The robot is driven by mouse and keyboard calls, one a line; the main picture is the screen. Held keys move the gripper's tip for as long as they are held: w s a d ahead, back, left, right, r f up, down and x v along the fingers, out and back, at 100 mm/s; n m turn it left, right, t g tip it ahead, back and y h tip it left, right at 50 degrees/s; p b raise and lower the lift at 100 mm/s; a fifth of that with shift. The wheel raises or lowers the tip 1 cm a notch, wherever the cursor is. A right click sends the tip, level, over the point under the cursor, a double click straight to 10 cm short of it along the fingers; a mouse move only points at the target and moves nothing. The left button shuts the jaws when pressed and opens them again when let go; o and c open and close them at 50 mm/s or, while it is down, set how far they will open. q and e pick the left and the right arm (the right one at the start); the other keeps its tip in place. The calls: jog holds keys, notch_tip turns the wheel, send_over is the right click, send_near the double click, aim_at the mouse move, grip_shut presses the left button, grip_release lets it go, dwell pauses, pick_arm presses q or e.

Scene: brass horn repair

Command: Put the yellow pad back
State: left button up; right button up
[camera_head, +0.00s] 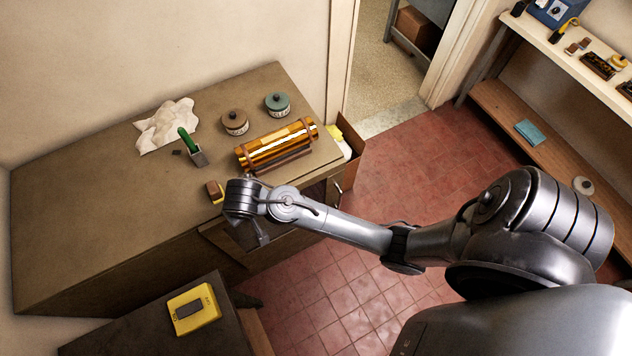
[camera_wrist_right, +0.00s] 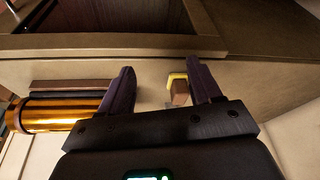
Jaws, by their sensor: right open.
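A small block with a yellow layer and a brown layer, which looks like the yellow pad (camera_head: 215,191), lies near the front edge of the brown bench. The yellow pad also shows in the right wrist view (camera_wrist_right: 178,88), between the fingers in the picture but beyond them, not gripped. My right gripper (camera_wrist_right: 163,73) is open and empty. In the head view it hangs partly hidden under my wrist, at the bench's front edge, right of the pad. A yellow case (camera_head: 205,296) with a dark rectangle on top lies on the lower-left surface. My left gripper is not in view.
A brass tube (camera_head: 277,146), two lidded tins (camera_head: 235,122) (camera_head: 277,104), a green-handled scraper (camera_head: 190,144) and a white cloth (camera_head: 167,126) are on the bench. An open drawer (camera_wrist_right: 110,20) is close to my right gripper. The bench's left part is clear.

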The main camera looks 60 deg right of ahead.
jog(key=s+d+n, duration=0.2)
jog(key=s, duration=0.8)
jog(key=s+d+n+y, duration=0.1)
jog(key=s+d+n, duration=0.1)
jog(key=s, duration=0.7)
jog(key=shift+s+d+r+n, duration=0.4)
jog(key=shift+d, duration=0.1)
notch_tip(320, 180, up, 6)
jog(key=p, duration=0.6)
